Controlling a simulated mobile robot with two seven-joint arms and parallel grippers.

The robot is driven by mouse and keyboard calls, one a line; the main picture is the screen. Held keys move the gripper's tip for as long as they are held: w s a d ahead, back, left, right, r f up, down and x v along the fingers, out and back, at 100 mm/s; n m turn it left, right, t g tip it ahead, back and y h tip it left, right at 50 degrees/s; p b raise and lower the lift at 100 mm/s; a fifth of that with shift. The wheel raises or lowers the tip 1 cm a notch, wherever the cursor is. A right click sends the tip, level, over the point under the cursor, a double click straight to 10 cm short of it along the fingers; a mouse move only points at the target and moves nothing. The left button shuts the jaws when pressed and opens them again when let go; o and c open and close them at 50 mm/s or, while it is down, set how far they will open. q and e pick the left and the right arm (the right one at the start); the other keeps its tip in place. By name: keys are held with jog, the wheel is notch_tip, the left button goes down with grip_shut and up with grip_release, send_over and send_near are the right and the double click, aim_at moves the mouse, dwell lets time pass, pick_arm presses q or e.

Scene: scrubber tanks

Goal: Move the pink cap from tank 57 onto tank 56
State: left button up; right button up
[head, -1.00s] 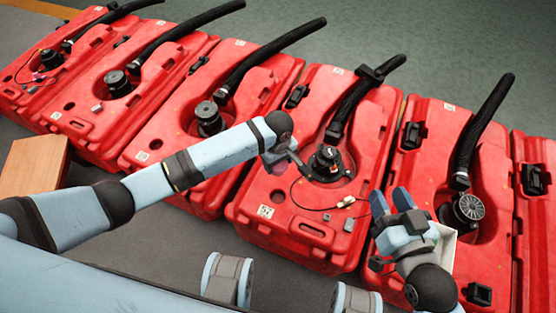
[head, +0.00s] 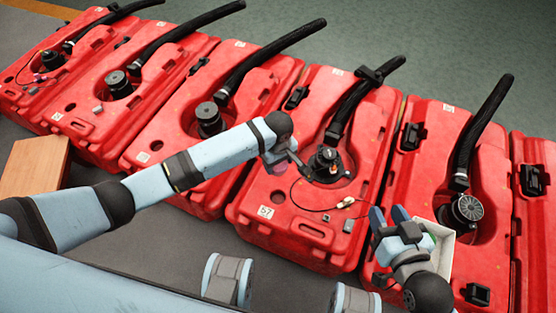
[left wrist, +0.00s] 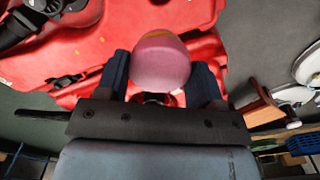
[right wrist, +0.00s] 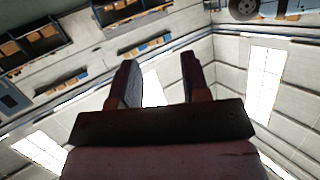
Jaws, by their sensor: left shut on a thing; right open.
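The pink cap (left wrist: 161,62) is between the fingers of my left gripper (left wrist: 160,80), which is shut on it. In the head view the cap (head: 276,168) shows only as a small pink patch under the left gripper (head: 282,160). It is left of the black filler neck (head: 326,163) of tank 57 (head: 283,236), apart from it. Tank 57 is the red tank with the "57" label. The label of tank 56 cannot be read, so I cannot tell which tank it is. My right gripper (head: 388,216) is open and empty, above the tank to the right.
A white open box (head: 445,250) is beside my right gripper. A cable with a pale connector (head: 346,202) lies on tank 57. Black hoses (head: 352,105) rise from the tanks. A wooden block (head: 32,166) stands at the left. Several red tanks stand close together.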

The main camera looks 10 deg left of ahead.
pick_arm(q)
jog(key=shift+r+p, duration=1.1)
jog(key=shift+p, duration=0.25)
notch_tip(320, 180, up, 2)
jog(key=p, duration=0.3)
jog(key=shift+r, duration=0.1)
pick_arm(e)
jog(key=shift+s+d+f+g+h, duration=0.7)
jog(key=shift+s+d+f+g, duration=0.15)
jog(key=shift+d+f+g, duration=0.25)
